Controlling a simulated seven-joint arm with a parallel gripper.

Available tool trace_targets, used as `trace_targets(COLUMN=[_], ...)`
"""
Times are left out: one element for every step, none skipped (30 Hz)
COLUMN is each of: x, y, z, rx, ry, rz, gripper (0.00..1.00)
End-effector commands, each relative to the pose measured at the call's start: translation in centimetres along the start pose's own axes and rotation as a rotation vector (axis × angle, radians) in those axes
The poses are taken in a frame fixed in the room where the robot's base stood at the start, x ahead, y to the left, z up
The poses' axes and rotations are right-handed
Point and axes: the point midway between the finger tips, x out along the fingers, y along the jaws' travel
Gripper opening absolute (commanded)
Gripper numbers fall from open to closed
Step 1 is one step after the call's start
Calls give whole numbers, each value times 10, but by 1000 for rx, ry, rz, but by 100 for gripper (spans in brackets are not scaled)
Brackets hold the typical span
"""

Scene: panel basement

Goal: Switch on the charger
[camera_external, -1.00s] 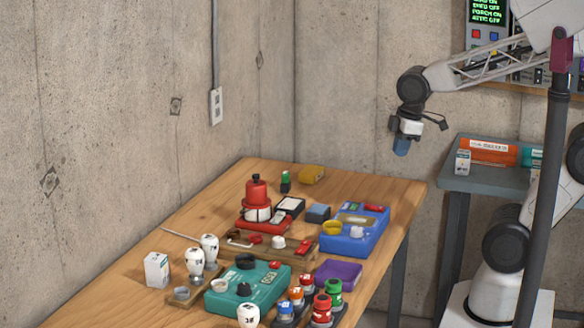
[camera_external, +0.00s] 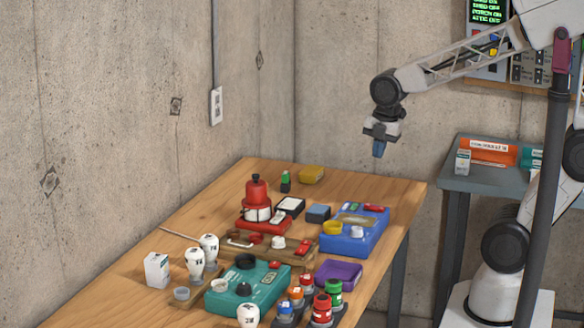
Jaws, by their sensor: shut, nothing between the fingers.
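No label that I can read marks the charger. A teal box (camera_external: 262,298) with black knobs and a small red part sits nearer the front. A red device (camera_external: 257,192) with a white middle stands behind it, on a red base with a switch-like part. The switch positions are too small to tell. My gripper (camera_external: 378,150) is shut and empty, pointing down in the air above the table's back right corner, apart from everything.
The wooden table (camera_external: 210,215) also holds a purple block (camera_external: 338,271), a yellow block (camera_external: 312,174), white bulb-like pieces (camera_external: 209,245) and several coloured knobs at the front. A grey side table (camera_external: 490,181) stands at right. The table's back right is clear.

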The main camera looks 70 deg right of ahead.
Motion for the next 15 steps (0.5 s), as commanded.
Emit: trace_targets(x=[1, 1, 2, 2, 2, 2, 2, 2, 3, 2, 2, 2, 2, 2, 2], y=[1, 2, 2, 3, 3, 3, 3, 3, 3, 3, 3, 3, 3, 3, 3], z=[0, 1, 1, 1, 1, 1, 1, 1, 1, 1, 1, 1, 1, 1, 1], rx=[-18, -28, -39, -45, -49, -54, -56, -57, -58, -58, -57, -57, -57, -57, -57], ry=[0, 0, 0, 0, 0, 0, 0, 0, 0, 0, 0, 0, 0, 0, 0], rz=[-1, -2, -2, -3, -3, -3, -3, -3, -4, -4, -4, -4, -4, -4, -4], gripper=[0, 0, 0, 0, 0, 0, 0, 0, 0, 0, 0, 0, 0, 0, 0])
